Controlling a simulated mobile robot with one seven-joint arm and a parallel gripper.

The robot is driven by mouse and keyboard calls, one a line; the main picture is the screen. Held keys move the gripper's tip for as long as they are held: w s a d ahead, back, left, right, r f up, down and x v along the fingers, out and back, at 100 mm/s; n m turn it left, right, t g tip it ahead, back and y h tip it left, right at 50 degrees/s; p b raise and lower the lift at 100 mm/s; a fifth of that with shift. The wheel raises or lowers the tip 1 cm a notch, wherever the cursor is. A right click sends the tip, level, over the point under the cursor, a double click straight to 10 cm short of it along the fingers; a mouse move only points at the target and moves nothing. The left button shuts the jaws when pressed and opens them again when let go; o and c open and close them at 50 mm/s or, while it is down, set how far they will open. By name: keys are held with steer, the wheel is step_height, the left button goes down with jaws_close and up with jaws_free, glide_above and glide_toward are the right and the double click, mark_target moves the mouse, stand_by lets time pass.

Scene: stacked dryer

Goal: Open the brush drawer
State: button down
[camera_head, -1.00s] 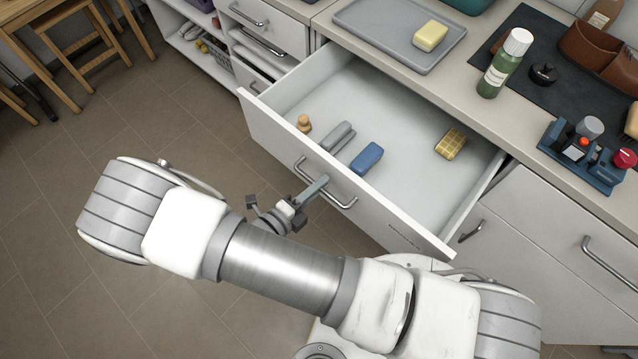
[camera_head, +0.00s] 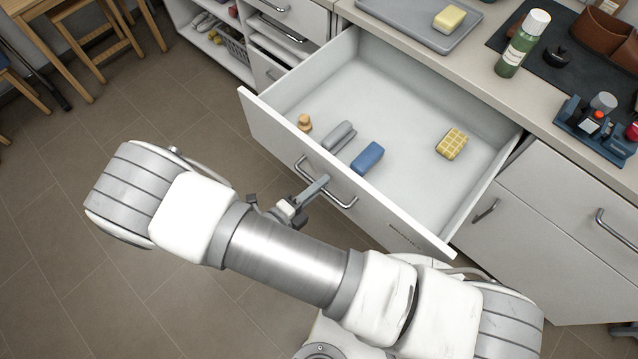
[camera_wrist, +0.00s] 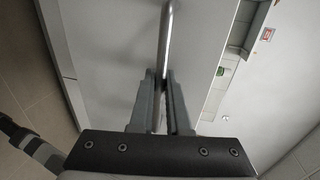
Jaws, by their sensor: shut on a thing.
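The brush drawer (camera_head: 345,206) stands pulled far out from the counter, its white front facing my arm. Inside lie a small wooden-coloured item (camera_head: 304,122), a grey brush-like item (camera_head: 339,135), a blue one (camera_head: 367,158) and a yellow checked one (camera_head: 452,143). A metal bar handle (camera_head: 342,201) runs along the drawer front. My gripper (camera_head: 322,182) is shut on this handle, near its middle. In the wrist view the fingers (camera_wrist: 162,77) close around the bar handle (camera_wrist: 167,35) against the white front.
The counter (camera_head: 470,70) holds a grey tray (camera_head: 400,22) with a yellow block, a green bottle (camera_head: 522,45) and a blue rack (camera_head: 590,130). Other closed drawers flank the open one. Open tiled floor (camera_head: 90,260) lies to the left; wooden stools stand at the upper left.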

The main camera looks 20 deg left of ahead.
steer(key=shift+s+a, duration=0.1)
steer(key=shift+s, duration=0.25)
steer(key=c, duration=1.2)
jaws_free()
steer(key=shift+o, duration=0.2)
steer(key=b+v, duration=0.1)
steer(key=v, duration=1.6)
steer(key=shift+s+a, duration=0.2)
